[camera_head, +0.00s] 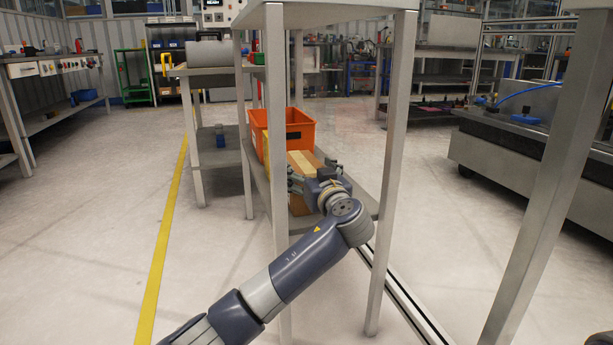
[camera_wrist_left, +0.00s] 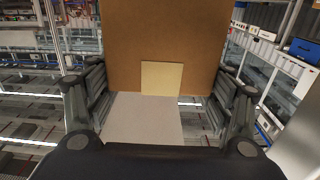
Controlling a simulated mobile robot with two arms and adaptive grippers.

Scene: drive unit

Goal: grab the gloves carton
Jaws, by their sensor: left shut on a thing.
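The gloves carton (camera_head: 299,161) is a brown cardboard box with a paler strip along its top. It sits on the lower shelf (camera_head: 262,183) of a grey metal table, in front of an orange bin. My left gripper (camera_head: 312,174) reaches in from the front with one finger on each side of the carton, shut on it. In the left wrist view the carton's brown face (camera_wrist_left: 165,45) fills the space between the fingers (camera_wrist_left: 162,88), with a pale yellow label (camera_wrist_left: 161,78) low on it. The carton's underside is hidden. My right gripper is not in view.
The orange bin (camera_head: 299,125) stands just behind the carton. Table legs (camera_head: 392,170) rise to the left and right of my arm, and the tabletop (camera_head: 330,13) is above. A yellow floor line (camera_head: 160,250) runs to the left. The floor at left is clear.

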